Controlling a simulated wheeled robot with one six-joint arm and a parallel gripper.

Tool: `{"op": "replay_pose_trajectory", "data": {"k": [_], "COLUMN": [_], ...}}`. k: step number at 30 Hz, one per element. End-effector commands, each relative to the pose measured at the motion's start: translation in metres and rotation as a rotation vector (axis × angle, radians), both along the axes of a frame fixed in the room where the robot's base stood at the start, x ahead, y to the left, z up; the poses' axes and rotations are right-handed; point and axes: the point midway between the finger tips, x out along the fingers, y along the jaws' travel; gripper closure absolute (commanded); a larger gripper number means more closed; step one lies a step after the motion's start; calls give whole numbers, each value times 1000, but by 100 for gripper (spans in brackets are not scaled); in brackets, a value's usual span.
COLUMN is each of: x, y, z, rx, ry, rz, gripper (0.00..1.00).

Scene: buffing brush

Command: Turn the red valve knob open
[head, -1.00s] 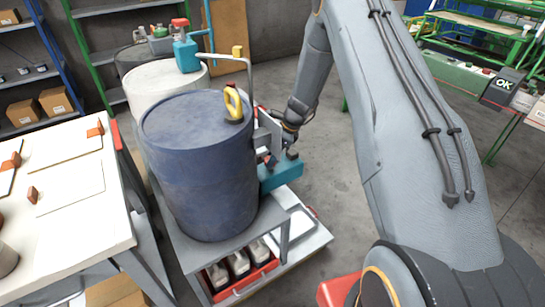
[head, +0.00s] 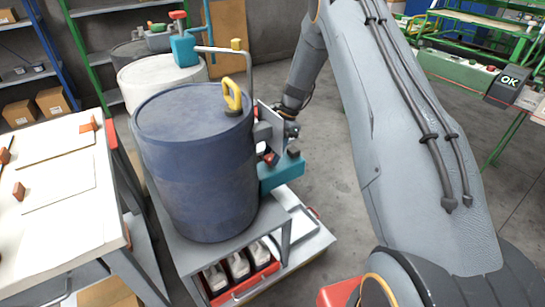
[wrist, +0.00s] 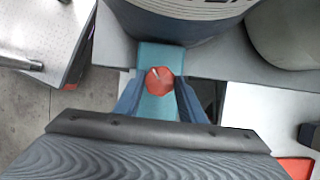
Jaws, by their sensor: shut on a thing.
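The red valve knob (wrist: 159,80) is a small faceted knob in the middle of the wrist view. It sits over a teal valve body (wrist: 160,56), which also shows in the head view (head: 281,174) beside the dark blue drum (head: 195,165). My gripper (wrist: 158,96) has one blue finger on each side of the knob and is shut on it. In the head view my gripper (head: 272,140) is at the right side of the drum, just above the teal body. There the drum and my wrist parts hide most of the knob.
The drum stands on a grey cart with a red bin of bottles (head: 238,270) below. A yellow handle (head: 232,95) and a bent grey pipe (head: 248,75) rise close to my gripper. A white-topped table (head: 60,190) stands left. Open floor lies right of the cart.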

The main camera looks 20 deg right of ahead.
Motion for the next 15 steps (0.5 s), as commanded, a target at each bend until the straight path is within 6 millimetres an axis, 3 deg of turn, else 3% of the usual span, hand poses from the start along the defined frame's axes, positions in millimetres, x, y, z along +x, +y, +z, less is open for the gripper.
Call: {"op": "replay_pose_trajectory", "data": {"k": [15], "x": [5], "y": [2], "z": [-1], "rx": [0], "ry": [-1], "rz": [490], "gripper": [86]}}
